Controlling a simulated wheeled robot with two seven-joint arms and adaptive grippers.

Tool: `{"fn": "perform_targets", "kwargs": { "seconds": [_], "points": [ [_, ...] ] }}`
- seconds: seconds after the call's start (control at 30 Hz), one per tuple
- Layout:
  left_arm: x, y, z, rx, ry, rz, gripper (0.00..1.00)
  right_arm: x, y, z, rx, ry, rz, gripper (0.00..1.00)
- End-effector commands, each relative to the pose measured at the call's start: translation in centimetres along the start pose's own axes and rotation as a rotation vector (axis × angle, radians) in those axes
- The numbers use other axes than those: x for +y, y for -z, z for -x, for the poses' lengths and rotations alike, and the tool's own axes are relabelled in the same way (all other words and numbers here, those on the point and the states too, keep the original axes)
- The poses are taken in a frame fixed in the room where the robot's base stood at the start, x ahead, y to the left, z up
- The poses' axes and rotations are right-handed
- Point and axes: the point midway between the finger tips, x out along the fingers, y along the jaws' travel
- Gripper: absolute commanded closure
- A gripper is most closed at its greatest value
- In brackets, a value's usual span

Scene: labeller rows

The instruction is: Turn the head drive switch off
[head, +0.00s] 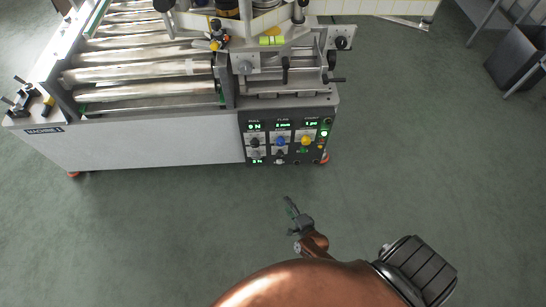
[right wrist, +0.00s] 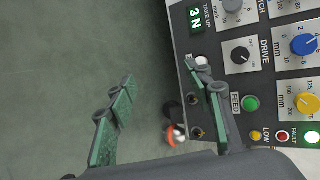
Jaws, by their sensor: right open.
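The drive switch is a black knob (right wrist: 240,55) on a pale plate lettered DRIVE, with small ON and OFF marks, in the right wrist view. Which mark it points to is too small to tell. In the head view the drive switch (head: 279,153) is a small dark knob below the blue knob, on the machine's black control panel (head: 248,130). My right gripper (head: 293,211) is open and empty, in front of the panel in the head view. In the right wrist view its green-padded fingers (right wrist: 160,77) are apart; one overlaps the panel's edge, left of the drive switch. My left gripper is not in view.
Around the drive switch are a blue knob (right wrist: 305,44), a yellow knob (right wrist: 306,103), a green feed button (right wrist: 250,103) and a grey take-up knob (right wrist: 232,6). A roller conveyor (head: 150,72) stretches left of the panel. Green floor (head: 150,230) in front is clear.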

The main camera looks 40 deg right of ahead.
Motion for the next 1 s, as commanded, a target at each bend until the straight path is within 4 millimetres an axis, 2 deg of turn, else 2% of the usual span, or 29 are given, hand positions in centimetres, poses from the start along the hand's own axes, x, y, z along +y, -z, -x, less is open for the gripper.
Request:
{"fn": "perform_targets", "kwargs": {
  "seconds": [0.03,0.1,0.2,0.3,0.43,0.63,0.77,1.0],
  "points": [
    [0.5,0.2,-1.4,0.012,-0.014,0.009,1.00,-0.3,0.2,-2.8,0.021,0.073,-0.166,0.53],
    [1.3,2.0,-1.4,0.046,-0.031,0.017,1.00,-3.1,0.4,-5.4,0.038,0.187,-0.410,0.53],
    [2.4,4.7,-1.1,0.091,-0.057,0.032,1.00,-6.5,1.0,-8.2,0.036,0.341,-0.747,0.53],
    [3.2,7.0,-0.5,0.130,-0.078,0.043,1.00,-9.1,1.9,-10.0,0.015,0.472,-1.037,0.53],
    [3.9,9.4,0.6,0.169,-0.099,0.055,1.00,-11.3,2.7,-11.2,-0.025,0.595,-1.313,0.53],
    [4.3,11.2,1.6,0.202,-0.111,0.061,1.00,-13.1,3.3,-11.9,-0.064,0.675,-1.495,0.53],
    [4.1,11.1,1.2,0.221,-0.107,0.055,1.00,-13.9,3.9,-13.0,-0.068,0.683,-1.507,0.53],
    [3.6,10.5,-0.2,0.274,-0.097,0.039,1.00,-15.6,5.2,-16.1,-0.068,0.680,-1.503,0.53]
  ]
}}
